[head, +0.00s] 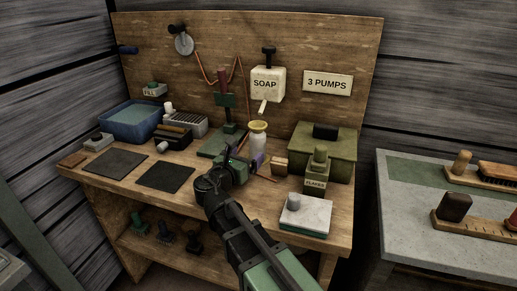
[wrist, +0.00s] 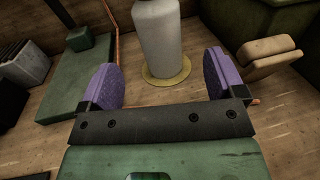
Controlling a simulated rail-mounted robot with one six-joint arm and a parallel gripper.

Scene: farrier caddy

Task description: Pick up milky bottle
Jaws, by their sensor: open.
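The milky bottle (head: 258,143) is pale and whitish with a yellow top, standing upright on the wooden workbench in the head view. In the wrist view the bottle (wrist: 157,38) shows its lower body and a yellow ring at its foot; its top is out of frame. My gripper (head: 243,161) is low over the bench just in front of the bottle. In the wrist view my gripper (wrist: 162,78) is open, with purple pads left and right. The bottle stands beyond the pads, roughly centred between them, and nothing is held.
A green stand (head: 219,142) is left of the bottle, and a green box (head: 335,155) is to its right. A soap dispenser (head: 268,84) hangs behind.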

